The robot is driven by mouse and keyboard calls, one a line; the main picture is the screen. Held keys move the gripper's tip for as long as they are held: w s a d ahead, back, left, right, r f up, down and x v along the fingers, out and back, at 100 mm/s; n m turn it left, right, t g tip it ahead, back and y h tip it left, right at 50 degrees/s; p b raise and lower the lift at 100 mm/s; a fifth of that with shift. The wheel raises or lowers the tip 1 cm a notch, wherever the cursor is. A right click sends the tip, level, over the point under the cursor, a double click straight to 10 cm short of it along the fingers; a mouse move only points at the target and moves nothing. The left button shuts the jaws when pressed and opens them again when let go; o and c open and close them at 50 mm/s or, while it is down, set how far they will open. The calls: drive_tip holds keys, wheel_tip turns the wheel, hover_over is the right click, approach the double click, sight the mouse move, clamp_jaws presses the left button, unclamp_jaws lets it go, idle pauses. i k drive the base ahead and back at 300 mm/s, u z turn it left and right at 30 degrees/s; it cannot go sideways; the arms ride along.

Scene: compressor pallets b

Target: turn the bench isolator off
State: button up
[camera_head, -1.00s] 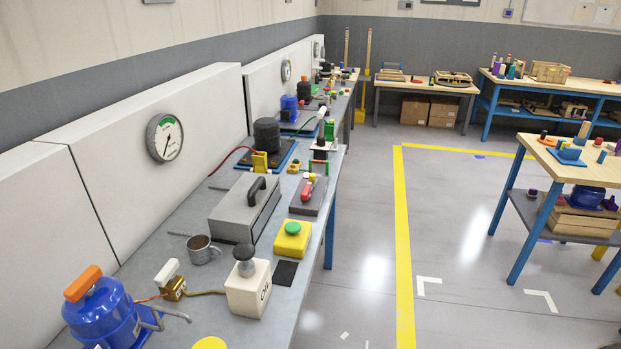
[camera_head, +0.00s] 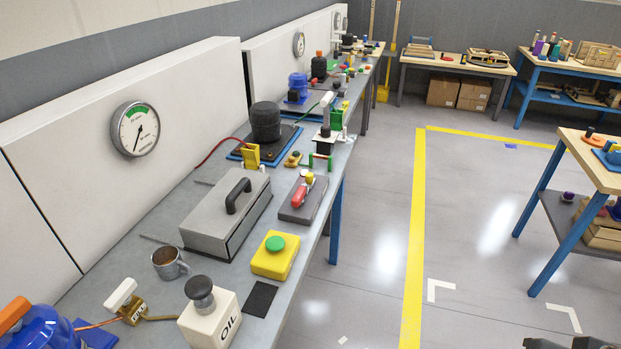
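A red lever handle (camera_head: 299,194) with a yellow part at its top is on a dark grey base plate (camera_head: 316,207) on the long bench (camera_head: 215,278). It looks like the isolator, though I can read no label on it. The handle lies along the plate; I cannot tell its on or off setting. Dark tips at the bottom right edge appear to be the top of my gripper (camera_head: 570,344). They are far from the lever, over the floor side, and mostly cut off by the frame.
Near the lever are a grey box with black handle (camera_head: 222,222), a yellow block with green button (camera_head: 276,257), a white OIL container (camera_head: 212,318) and a metal mug (camera_head: 168,264). A pressure gauge (camera_head: 135,129) is on the panel. Floor by the yellow line (camera_head: 415,230) is clear.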

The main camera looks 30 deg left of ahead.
sight(298, 199)
drive_tip(key=i, duration=2.45)
drive_tip(key=u, duration=2.75)
